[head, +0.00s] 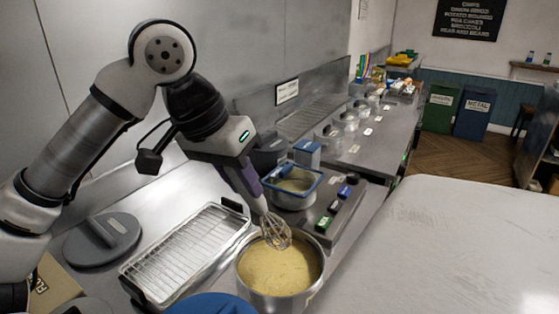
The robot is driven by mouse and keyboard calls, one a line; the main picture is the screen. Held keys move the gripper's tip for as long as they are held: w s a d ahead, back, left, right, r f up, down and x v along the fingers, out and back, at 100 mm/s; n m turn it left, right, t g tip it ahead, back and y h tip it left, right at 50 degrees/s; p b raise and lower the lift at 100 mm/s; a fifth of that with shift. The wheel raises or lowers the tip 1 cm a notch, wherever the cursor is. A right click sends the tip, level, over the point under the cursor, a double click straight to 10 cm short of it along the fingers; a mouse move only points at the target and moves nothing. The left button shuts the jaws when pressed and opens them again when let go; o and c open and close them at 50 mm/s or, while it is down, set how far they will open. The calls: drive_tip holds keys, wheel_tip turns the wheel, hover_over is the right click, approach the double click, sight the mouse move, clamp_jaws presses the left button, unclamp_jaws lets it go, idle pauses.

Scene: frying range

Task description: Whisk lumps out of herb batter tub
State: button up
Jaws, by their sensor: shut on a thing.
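A round metal tub (314,279) of yellowish herb batter (279,272) stands at the front of the counter. The batter surface shows small flecks; lumps are too small to tell. My gripper (252,188) is shut on the whisk (276,231), around its pale handle. The whisk tilts down to the right, with its wire head at the tub's far rim, over the batter. I cannot tell whether the wires touch the batter.
A blue lid (212,304) is at the near edge. A blue-rimmed container (291,186) and small colored blocks (335,207) stand behind the tub.

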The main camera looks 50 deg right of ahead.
idle(0.4)
drive_tip(key=shift+r+p, duration=2)
drive_tip(key=shift+r, duration=0.5)
